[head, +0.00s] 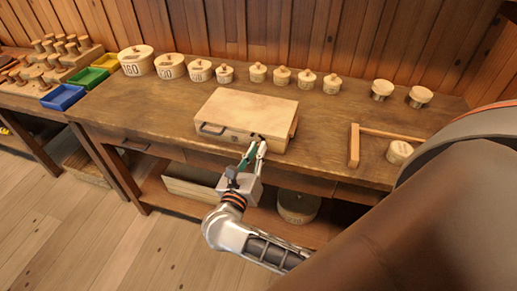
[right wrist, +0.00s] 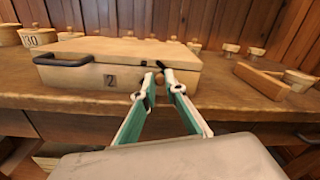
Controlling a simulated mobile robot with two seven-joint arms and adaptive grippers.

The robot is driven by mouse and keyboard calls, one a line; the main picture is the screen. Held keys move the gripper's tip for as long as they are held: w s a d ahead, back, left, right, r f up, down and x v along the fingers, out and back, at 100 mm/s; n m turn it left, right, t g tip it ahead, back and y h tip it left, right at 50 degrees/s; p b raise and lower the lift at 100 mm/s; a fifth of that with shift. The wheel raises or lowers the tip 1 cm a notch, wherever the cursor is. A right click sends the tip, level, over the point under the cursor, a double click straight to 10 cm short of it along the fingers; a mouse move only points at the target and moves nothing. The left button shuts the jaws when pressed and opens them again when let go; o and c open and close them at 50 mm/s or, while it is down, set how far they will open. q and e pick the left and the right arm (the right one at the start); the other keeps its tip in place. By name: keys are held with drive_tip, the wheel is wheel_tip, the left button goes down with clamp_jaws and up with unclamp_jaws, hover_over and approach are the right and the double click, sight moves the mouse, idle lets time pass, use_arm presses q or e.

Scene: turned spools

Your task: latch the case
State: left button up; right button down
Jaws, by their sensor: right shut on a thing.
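The wooden case (head: 247,112) lies flat on the workbench with its lid down. A dark handle (head: 212,130) is on the left of its front face, and the right wrist view shows the same case (right wrist: 90,73) with a "2" label beside the handle. My right gripper (head: 258,142) is at the right part of the case's front. In the right wrist view its fingertips (right wrist: 164,78) are closed around a small dark latch piece, partly hidden by the fingers. Whether the latch is fastened cannot be told. My left gripper is not in view.
The workbench (head: 330,140) has a row of round lidded boxes (head: 200,70) along the back. A wooden T-shaped piece (head: 354,145) and another round box (head: 399,152) lie right of the case. Coloured bins (head: 63,97) stand left. A shelf is below.

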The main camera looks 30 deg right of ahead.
drive_tip(key=n+p, duration=0.1)
drive_tip(key=n, duration=0.1)
drive_tip(key=r+n+p, duration=0.1)
drive_tip(key=n, duration=0.1)
drive_tip(key=w+a+n+p, duration=0.1)
drive_tip(key=n+p, duration=0.1)
drive_tip(key=shift+r, duration=0.15)
drive_tip(key=shift+n, duration=0.4)
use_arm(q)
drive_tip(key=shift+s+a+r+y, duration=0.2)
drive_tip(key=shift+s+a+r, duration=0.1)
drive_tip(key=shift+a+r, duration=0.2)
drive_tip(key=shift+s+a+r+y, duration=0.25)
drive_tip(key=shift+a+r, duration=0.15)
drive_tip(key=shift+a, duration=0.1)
use_arm(e)
drive_tip(key=shift+w, duration=0.1)
drive_tip(key=shift+n, duration=0.4)
drive_tip(key=c, duration=2.2)
unclamp_jaws()
drive_tip(key=shift+c, duration=0.2)
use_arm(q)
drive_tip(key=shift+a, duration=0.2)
use_arm(e)
drive_tip(key=shift+o, duration=1)
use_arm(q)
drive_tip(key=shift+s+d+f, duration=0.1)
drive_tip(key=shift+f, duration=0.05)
